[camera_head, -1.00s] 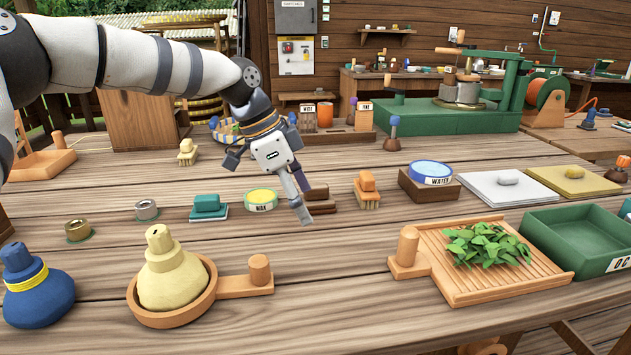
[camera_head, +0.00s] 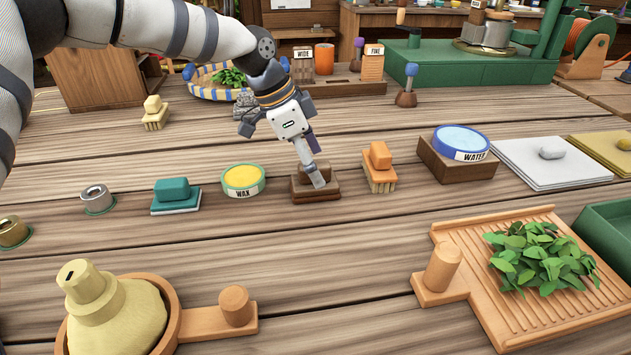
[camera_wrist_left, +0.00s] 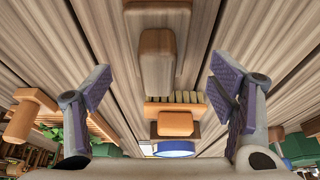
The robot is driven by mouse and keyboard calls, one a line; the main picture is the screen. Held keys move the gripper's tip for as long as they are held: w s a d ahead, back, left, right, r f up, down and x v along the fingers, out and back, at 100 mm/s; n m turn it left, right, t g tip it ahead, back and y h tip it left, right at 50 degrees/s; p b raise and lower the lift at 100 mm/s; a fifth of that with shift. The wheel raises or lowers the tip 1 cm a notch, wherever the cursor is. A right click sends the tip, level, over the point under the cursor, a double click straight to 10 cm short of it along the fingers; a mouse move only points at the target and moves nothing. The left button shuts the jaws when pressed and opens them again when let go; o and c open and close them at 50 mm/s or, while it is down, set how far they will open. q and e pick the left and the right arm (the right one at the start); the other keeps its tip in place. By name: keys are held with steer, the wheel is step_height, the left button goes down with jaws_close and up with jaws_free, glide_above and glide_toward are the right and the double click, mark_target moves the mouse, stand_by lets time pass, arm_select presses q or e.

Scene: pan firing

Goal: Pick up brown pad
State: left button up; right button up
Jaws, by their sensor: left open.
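The brown pad (camera_head: 328,191) is a dark brown block with a raised grip on a flat base. It sits on the wooden table between the wax dish and an orange brush. My left gripper (camera_head: 314,174) points down at the pad, one finger covering part of it in the head view. In the left wrist view the pad's brown grip (camera_wrist_left: 156,58) stands between the two spread fingers, towards the top, with visible space on both sides. The left gripper is open and holds nothing. My right gripper is not in view.
The yellow wax dish (camera_head: 242,192) is left of the pad, then a teal pad (camera_head: 173,190). The orange brush (camera_head: 380,168) is close on the right, before the water dish (camera_head: 461,142). Bare table lies in front of the pad.

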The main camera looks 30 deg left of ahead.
arm_select(q)
steer(key=x, duration=0.4)
steer(key=shift+d+f, duration=0.2)
steer(key=shift+r, duration=0.1)
steer(key=c, duration=1.8)
steer(key=shift+o, duration=0.2)
step_height(320, 180, up, 4)
steer(key=shift+w+f, duration=0.1)
steer(key=shift+f, duration=0.15)
steer(key=s+d+r+p, duration=0.2)
steer(key=s+d+r, duration=0.6)
steer(key=d, duration=0.3)
steer(key=shift+s+r, duration=0.35)
steer(key=shift+r, duration=0.4)
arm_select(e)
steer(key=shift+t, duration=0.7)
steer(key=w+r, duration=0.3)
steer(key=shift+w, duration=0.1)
